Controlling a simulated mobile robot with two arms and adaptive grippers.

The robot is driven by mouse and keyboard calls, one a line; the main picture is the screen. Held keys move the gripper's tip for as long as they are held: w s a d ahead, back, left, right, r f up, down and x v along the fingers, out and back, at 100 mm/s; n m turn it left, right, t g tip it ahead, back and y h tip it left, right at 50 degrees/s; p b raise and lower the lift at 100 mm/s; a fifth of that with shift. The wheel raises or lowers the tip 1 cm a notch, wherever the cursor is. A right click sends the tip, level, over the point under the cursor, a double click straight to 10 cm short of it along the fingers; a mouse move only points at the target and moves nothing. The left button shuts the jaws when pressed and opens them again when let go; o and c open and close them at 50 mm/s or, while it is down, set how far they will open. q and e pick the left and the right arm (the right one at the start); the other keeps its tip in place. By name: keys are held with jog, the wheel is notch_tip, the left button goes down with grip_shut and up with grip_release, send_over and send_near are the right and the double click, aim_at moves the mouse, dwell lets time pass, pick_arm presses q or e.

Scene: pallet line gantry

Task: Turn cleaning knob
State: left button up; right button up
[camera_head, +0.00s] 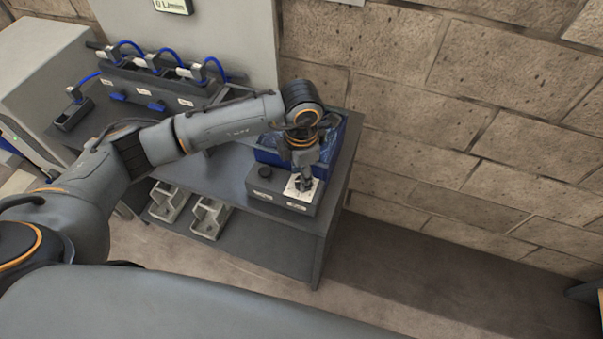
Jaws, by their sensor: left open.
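A grey control box (259,186) sits at the right front of the dark table. A round black knob (265,171) is on the left of its top. A white plate (292,190) is on the right of its top. My left gripper (303,185) points down over the white plate, to the right of the black knob. It is open, small in view, and I cannot tell whether it touches the plate or anything on it. I see no writing clear enough to tell which knob is the cleaning one. My right gripper is not in view.
A blue bin (268,155) stands behind the control box. A dark rack with blue hoses (165,85) stands at the back left of the table.

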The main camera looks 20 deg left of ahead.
pick_arm(q)
jog(key=shift+f, duration=1.15)
grip_shut()
